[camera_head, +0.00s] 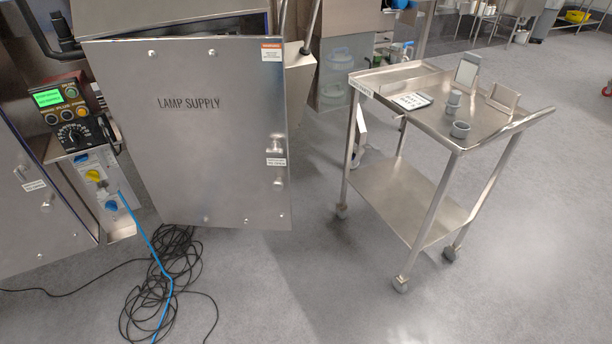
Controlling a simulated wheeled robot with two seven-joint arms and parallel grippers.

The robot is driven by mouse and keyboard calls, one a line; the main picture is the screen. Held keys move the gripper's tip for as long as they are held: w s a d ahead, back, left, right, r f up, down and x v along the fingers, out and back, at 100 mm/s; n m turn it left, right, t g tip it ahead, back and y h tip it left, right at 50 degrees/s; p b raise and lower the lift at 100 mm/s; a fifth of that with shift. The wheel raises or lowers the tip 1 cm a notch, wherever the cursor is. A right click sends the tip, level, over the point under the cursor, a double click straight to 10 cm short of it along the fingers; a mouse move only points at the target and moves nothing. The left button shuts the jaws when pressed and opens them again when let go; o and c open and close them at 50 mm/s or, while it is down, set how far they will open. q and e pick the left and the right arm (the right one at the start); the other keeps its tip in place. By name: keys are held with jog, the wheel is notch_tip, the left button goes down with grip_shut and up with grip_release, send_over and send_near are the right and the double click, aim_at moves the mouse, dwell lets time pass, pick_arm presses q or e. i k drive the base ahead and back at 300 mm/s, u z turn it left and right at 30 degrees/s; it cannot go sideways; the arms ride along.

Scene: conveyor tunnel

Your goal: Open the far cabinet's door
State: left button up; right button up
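A steel cabinet door (190,130) marked "LAMP SUPPLY" stands left of centre. Two small round latches (277,146) sit near its right edge with a label between them. A dark gap runs along the door's top edge, and the door seems to stand slightly off the cabinet body; how far is hard to tell. The cabinet's inside is hidden. A second steel door (35,205) with a label and a knob is cut off at the left edge. The frames do not show which one the task calls far. Neither of my grippers is in view.
A control panel (68,108) with a green display is between the doors. Black cables and a blue hose (158,270) lie on the floor below. A wheeled steel trolley (410,195) with small items on top stands at the right. Floor between door and trolley is clear.

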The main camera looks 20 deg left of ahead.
aim_at(197, 117)
jog(key=u, duration=0.7)
jog(key=i, duration=0.65)
jog(key=u, duration=0.65)
jog(key=i, duration=1.15)
jog(key=z, duration=0.55)
